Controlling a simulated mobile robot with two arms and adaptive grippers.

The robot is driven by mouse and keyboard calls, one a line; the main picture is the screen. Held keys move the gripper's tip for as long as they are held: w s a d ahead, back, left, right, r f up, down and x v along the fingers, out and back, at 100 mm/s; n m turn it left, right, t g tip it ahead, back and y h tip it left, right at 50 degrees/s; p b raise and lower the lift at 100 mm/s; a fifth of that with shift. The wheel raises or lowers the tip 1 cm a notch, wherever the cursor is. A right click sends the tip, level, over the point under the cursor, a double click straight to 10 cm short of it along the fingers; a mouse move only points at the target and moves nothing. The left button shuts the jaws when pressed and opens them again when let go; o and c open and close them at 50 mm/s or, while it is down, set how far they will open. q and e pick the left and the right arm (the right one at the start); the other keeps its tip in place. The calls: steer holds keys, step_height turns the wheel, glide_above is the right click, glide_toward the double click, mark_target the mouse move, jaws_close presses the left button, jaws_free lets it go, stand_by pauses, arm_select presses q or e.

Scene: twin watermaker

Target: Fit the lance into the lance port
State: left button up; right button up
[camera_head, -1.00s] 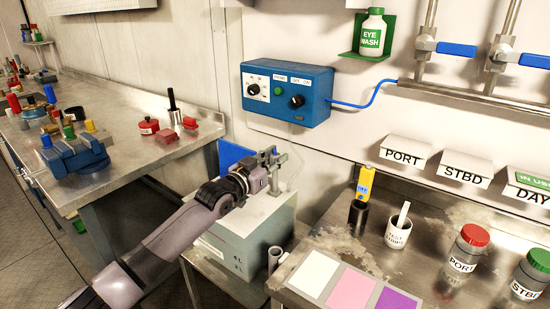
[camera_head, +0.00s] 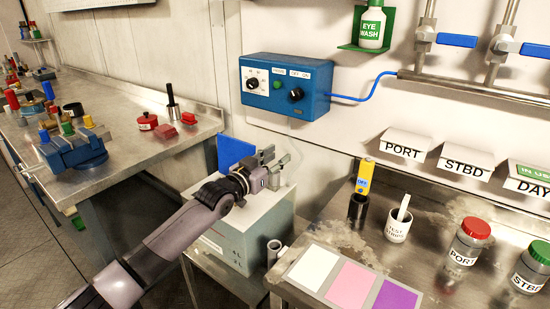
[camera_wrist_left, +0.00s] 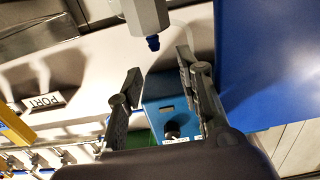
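My left gripper (camera_head: 268,160) is over the top of a pale grey box-shaped tank (camera_head: 243,236) with an upright blue panel (camera_head: 233,151) at its back. In the left wrist view its two fingers (camera_wrist_left: 158,68) are apart, with nothing between them. A grey faceted fitting with a blue tip (camera_wrist_left: 151,20), perhaps the lance's head, shows just past the fingertips, apart from them. A thin clear tube curves near it. The lance's lower part and the lance port cannot be made out. My right gripper is in neither view.
A blue control box (camera_head: 286,87) is on the wall above the tank. The left bench holds a vise (camera_head: 75,150).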

arm_select(q)
steer(key=shift+o, duration=0.2)
steer(key=shift+w+a, duration=0.2)
steer(key=shift+a, duration=0.25)
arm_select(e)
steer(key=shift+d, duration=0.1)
arm_select(q)
steer(key=v, duration=0.6)
steer(key=shift+s+f, duration=0.1)
steer(key=shift+s, duration=0.35)
steer(key=shift+s+a, duration=0.3)
steer(key=shift+s, duration=0.1)
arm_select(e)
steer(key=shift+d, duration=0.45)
arm_select(q)
steer(key=shift+r, duration=0.3)
